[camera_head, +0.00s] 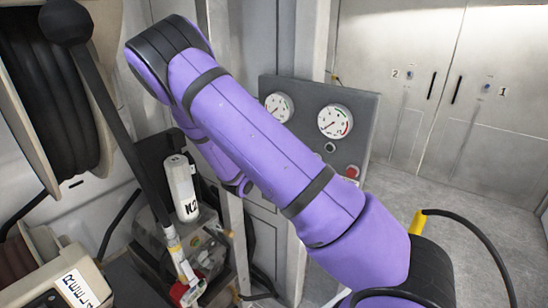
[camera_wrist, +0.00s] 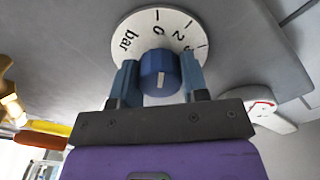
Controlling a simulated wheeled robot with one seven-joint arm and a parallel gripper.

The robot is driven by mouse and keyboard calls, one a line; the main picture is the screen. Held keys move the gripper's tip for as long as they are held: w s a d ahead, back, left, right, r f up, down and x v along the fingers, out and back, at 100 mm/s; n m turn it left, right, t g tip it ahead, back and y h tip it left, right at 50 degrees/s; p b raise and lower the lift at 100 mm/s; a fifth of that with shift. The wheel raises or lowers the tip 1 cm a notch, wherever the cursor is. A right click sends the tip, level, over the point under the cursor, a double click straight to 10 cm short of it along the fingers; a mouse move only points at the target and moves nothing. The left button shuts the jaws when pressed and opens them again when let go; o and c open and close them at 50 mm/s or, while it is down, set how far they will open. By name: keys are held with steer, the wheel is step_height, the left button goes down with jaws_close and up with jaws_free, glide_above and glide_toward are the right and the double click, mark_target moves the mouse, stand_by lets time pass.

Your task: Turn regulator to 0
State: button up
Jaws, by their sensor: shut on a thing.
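In the wrist view, the regulator is a blue round knob (camera_wrist: 160,73) in front of a white dial plate (camera_wrist: 140,26). The plate carries "bar" at the left, a 0 near the top, and higher numbers to the right. A pale line on the knob's face runs about upright in the picture, roughly in line with the 0; its exact setting is hard to tell. My gripper (camera_wrist: 161,78) is shut on the knob, one blue finger on each side. In the head view my purple arm hides the knob and gripper.
A grey panel with two gauges (camera_head: 335,121) and a red button (camera_head: 352,171) stands behind my arm. A hose reel (camera_head: 45,85) and a white bottle (camera_head: 182,188) are at the left. Metal doors (camera_head: 430,80) and open floor lie at the right.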

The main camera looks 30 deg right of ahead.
steer(key=shift+n, duration=0.6)
steer(key=o, duration=0.9)
steer(key=shift+o, duration=0.2)
steer(key=shift+a, duration=0.1)
steer(key=v, duration=1)
steer(key=shift+a, duration=0.35)
steer(key=shift+s, duration=0.15)
